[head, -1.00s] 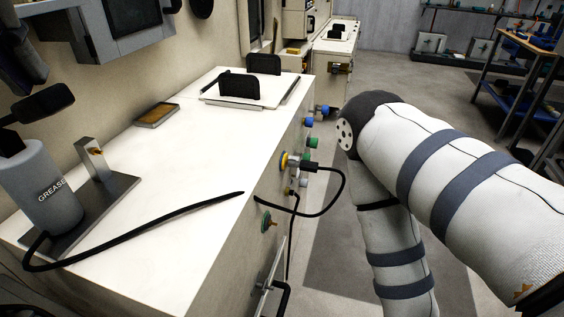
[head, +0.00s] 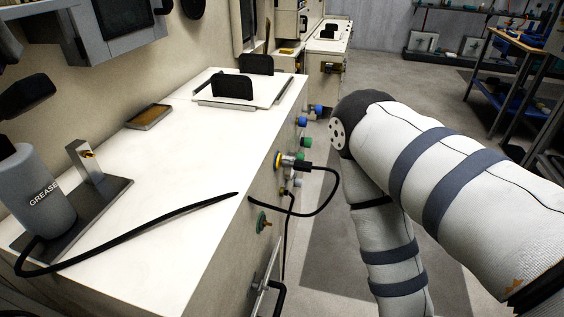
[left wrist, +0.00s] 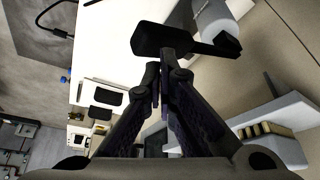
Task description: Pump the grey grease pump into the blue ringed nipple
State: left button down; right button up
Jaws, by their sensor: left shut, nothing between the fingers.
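The grey grease pump (head: 38,195), a cylinder marked GREASE, stands at the left on a dark metal plate. Its black lever (head: 30,95) sticks out above it; lever (left wrist: 185,42) and pump body (left wrist: 218,18) also show in the left wrist view. My left gripper (left wrist: 160,75) is shut and empty, its fingertips close to the lever; contact is unclear. A black hose (head: 140,228) runs over the cabinet edge to a connector (head: 303,167) seated at a yellow-ringed fitting (head: 279,160). Blue fittings (head: 316,109) sit farther along; which is the blue ringed nipple is unclear. My right gripper is out of view.
The white cabinet top (head: 180,180) is mostly clear, with a small tray (head: 149,117) near the wall. A green-ringed fitting (head: 262,221) is on the cabinet side. A grey screen housing (head: 100,40) hangs above. My right arm fills the right side.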

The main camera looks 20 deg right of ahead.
pick_arm(q)
notch_tip(320, 180, up, 7)
dwell(0.4)
